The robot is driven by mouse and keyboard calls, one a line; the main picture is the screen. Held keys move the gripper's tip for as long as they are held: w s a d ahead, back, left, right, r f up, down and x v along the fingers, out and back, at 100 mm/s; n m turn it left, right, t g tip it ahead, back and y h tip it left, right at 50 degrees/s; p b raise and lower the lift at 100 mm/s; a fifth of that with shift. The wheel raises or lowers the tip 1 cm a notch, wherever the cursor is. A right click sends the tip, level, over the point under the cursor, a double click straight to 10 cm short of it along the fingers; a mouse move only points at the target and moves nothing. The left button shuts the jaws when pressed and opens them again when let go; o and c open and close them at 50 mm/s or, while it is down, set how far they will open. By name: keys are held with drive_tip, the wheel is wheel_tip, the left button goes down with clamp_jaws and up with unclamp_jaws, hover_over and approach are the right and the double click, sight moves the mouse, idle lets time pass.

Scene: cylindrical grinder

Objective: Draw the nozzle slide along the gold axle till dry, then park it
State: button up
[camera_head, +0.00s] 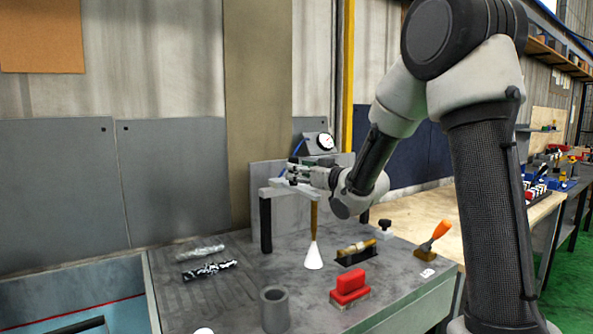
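A gold axle (356,248) lies in a black cradle (344,262) on the grey bench. Left of it, a thin brown-gold upright tube (314,217) hangs below a light grey rail (277,187). It looks like the nozzle of the slide. A white cone (314,258) widens downward from its lower end, just left of the cradle. My gripper (295,173) is at the rail, above the tube, pointing left. Its fingers overlap the slide's top, which is mostly hidden. I cannot tell whether they are closed on it.
A pressure gauge (325,141) with a blue hose stands behind the rail. A red block (350,287), a grey cylinder (275,308), an orange-handled tool (435,238) and a black knob (384,228) stand on the bench. Wrapped pieces (208,269) lie at left.

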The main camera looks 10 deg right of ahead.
sight(293, 185)
drive_tip(key=shift+x, duration=1.6)
clamp_jaws()
drive_tip(key=w+d, duration=0.3)
drive_tip(key=d, duration=0.7)
drive_tip(key=w+d, duration=0.3)
drive_tip(key=d, duration=0.7)
drive_tip(key=w+d, duration=0.3)
drive_tip(key=d, duration=0.7)
drive_tip(key=shift+w+d, duration=0.25)
drive_tip(key=shift+w, duration=0.15)
unclamp_jaws()
drive_tip(key=shift+s, duration=0.1)
drive_tip(key=v, duration=1.1)
drive_tip(key=shift+s, duration=0.4)
drive_tip(key=shift+d, duration=0.15)
